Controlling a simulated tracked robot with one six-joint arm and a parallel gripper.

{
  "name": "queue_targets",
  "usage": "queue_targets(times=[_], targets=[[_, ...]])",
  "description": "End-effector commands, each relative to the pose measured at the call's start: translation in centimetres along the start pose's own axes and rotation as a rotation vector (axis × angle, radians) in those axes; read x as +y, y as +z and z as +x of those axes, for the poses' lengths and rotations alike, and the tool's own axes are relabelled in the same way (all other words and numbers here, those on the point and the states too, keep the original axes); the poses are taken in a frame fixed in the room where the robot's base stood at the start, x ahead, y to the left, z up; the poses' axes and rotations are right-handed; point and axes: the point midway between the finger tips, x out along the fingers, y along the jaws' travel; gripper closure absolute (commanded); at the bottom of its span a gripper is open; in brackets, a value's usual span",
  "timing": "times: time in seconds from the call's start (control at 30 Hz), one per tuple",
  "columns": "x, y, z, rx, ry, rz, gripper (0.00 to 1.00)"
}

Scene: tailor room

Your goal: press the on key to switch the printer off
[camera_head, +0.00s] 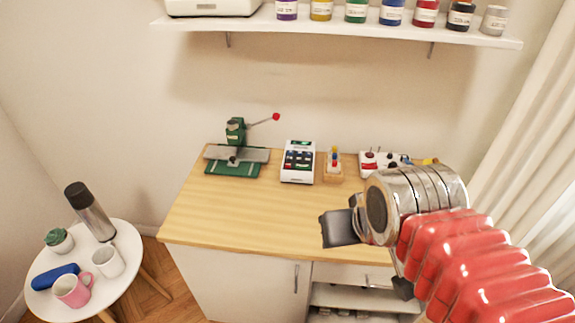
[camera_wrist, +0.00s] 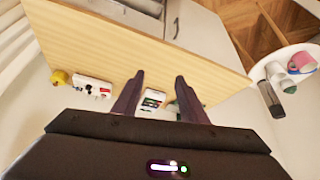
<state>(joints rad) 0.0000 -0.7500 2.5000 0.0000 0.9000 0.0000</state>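The printer (camera_head: 298,162) is a small white desktop machine with dark keys and a lit green display at its back edge. It stands near the back middle of the wooden worktop (camera_head: 240,216). In the wrist view the printer (camera_wrist: 152,101) shows between my fingers, farther off. The on key is too small to pick out. My gripper (camera_head: 338,229) is in front of the printer and to its right, above the worktop and apart from it. In the wrist view my gripper (camera_wrist: 159,76) has its two dark fingers spread, with nothing held between them.
A green press (camera_head: 236,150) with a red-knobbed lever stands left of the printer. A wooden holder (camera_head: 333,167) and a white box with knobs (camera_head: 381,163) stand to its right. A shelf of jars (camera_head: 340,30) hangs above. The worktop's front left is clear.

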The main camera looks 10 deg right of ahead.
Motion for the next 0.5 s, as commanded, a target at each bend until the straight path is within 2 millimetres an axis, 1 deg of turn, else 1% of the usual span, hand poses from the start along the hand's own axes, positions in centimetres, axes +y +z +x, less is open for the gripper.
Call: queue_targets(times=[0.03,0.07,0.5], targets=[[0.00,0.00,0.00,0.000,0.000,0.000,0.65],[0.00,0.00,0.00,0.000,0.000,0.000,0.67],[0.00,0.00,0.00,0.000,0.000,0.000,0.98]])
